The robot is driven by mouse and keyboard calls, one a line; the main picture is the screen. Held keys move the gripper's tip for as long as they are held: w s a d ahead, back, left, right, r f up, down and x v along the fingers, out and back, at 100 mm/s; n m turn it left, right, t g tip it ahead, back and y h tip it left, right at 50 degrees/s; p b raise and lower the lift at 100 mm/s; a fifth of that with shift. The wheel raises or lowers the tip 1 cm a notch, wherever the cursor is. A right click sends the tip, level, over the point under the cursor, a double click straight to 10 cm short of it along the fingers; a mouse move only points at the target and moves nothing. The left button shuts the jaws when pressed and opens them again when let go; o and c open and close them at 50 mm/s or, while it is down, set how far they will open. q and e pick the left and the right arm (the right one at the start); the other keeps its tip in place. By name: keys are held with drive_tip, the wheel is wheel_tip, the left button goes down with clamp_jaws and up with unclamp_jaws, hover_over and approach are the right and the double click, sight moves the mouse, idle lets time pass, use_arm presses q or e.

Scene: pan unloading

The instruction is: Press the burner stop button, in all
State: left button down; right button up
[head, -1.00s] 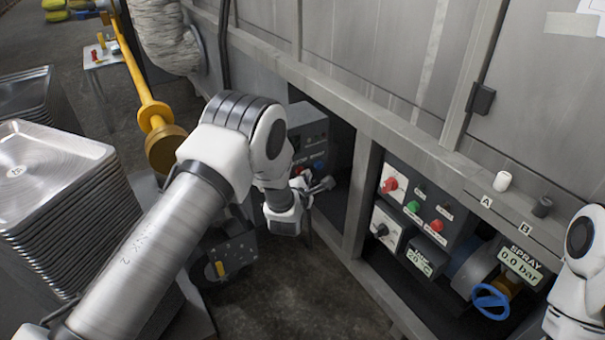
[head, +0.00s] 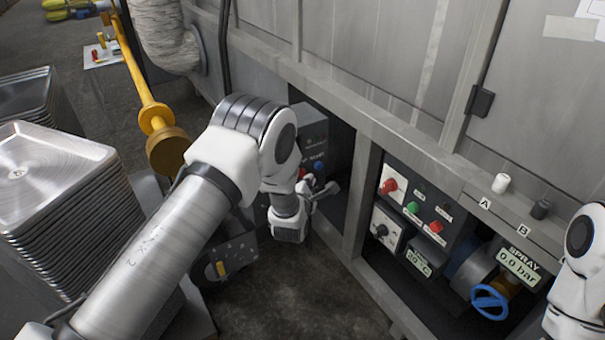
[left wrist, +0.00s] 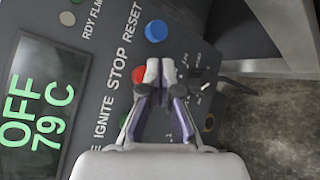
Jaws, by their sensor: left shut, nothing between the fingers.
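The burner control box (head: 312,130) sits in the opening under the oven wall. In the left wrist view its panel (left wrist: 110,30) carries a display (left wrist: 40,105) reading OFF and 79 C. The red button (left wrist: 138,74) beside the STOP label is partly covered by my finger. The blue button (left wrist: 156,30) by RESET is clear; it also shows in the head view (head: 318,166). My left gripper (left wrist: 161,66) is shut and empty, its tips over the panel beside the red button. I cannot tell whether they touch it. In the head view the left gripper (head: 325,190) is just in front of the box.
A frame post (head: 360,190) stands right of the box. Beyond it are another panel with red and green buttons (head: 412,208) and a blue handwheel (head: 490,301). Stacked metal pans (head: 60,210) and a yellow pipe (head: 150,100) are at left.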

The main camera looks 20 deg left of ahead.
use_arm(q)
drive_tip(key=s+d+p, duration=0.1)
drive_tip(key=d, duration=0.1)
drive_tip(key=s+d+p, duration=0.1)
drive_tip(key=s+d, duration=0.1)
idle(0.4)
drive_tip(key=shift+f, duration=0.1)
idle(0.5)
